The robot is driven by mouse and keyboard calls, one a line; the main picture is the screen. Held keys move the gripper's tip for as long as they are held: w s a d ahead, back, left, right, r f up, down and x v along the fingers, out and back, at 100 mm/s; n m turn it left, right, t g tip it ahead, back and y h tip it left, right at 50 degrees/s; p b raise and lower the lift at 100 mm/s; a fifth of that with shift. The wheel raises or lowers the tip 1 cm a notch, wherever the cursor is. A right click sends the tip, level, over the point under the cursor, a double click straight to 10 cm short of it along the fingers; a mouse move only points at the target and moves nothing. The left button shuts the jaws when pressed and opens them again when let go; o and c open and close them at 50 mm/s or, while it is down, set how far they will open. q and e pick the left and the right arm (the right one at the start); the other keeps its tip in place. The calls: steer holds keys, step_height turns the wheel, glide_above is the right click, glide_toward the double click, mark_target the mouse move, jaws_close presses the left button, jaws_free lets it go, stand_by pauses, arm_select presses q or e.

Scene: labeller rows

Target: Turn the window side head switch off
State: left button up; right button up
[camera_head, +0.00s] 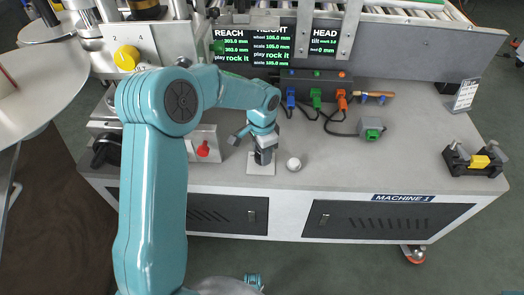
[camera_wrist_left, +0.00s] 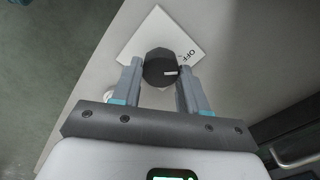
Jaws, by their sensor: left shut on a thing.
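A dark round knob (camera_wrist_left: 160,66) stands on a white square plate (camera_wrist_left: 150,28) marked "OFF" at its right side in the left wrist view. A pale pointer mark on the knob points right, roughly toward that word. In the head view the plate (camera_head: 259,169) lies on the grey machine top near its front edge. My left gripper (camera_wrist_left: 160,78) has one finger on each side of the knob and is shut on it. In the head view the left gripper (camera_head: 264,148) is above the plate and hides most of the knob. My right gripper is not in view.
A small white ball (camera_head: 294,164) lies just right of the plate. A red switch (camera_head: 203,149) is to the left. A grey box with a green button (camera_head: 370,129) and a black block with a yellow part (camera_head: 478,161) are to the right. Cables lie behind.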

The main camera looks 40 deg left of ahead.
arm_select(q)
steer(key=o, duration=1.1)
steer(key=shift+c, duration=0.2)
step_height(320, 180, up, 16)
steer(key=p, duration=0.4)
steer(key=shift+r, duration=0.2)
steer(key=shift+s+f, duration=0.1)
steer(key=shift+s, duration=0.05)
